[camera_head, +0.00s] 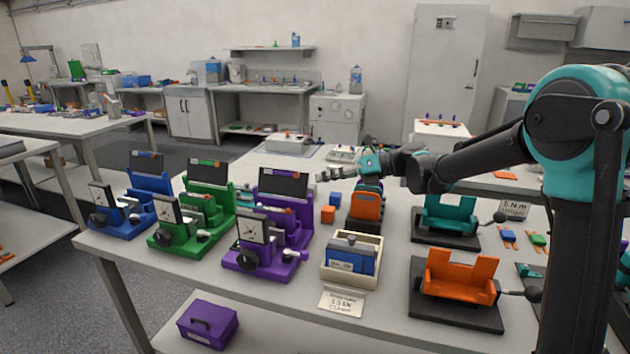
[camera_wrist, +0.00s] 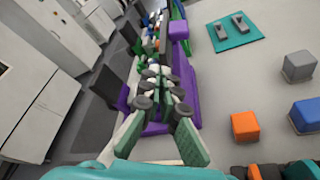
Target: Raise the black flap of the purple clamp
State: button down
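The purple clamp (camera_head: 262,253) stands on the table in the head view, with a square white dial at its front. Its black flap (camera_head: 283,183) stands upright, leaning slightly, at the back of its purple frame. My gripper (camera_head: 322,176) is level with the flap, a little to its right and apart from it. In the wrist view my gripper's fingers (camera_wrist: 157,74) come close together and look shut, with nothing seen between them. Purple clamp parts (camera_wrist: 179,27) show beyond and beside the fingers, which partly hide the clamp. The flap is hard to make out there.
Green (camera_head: 190,225) and blue (camera_head: 122,212) clamps stand left of the purple one. An orange cube (camera_head: 328,215), a blue cube (camera_head: 335,199) and a cream box (camera_head: 350,272) lie to its right. Orange and teal fixtures stand further right. Bare tabletop shows in front.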

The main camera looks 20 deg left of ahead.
jog(key=v, duration=0.8)
jog(key=shift+s+d, duration=0.25)
jog(key=shift+d, duration=0.25)
jog(key=shift+r, duration=0.15)
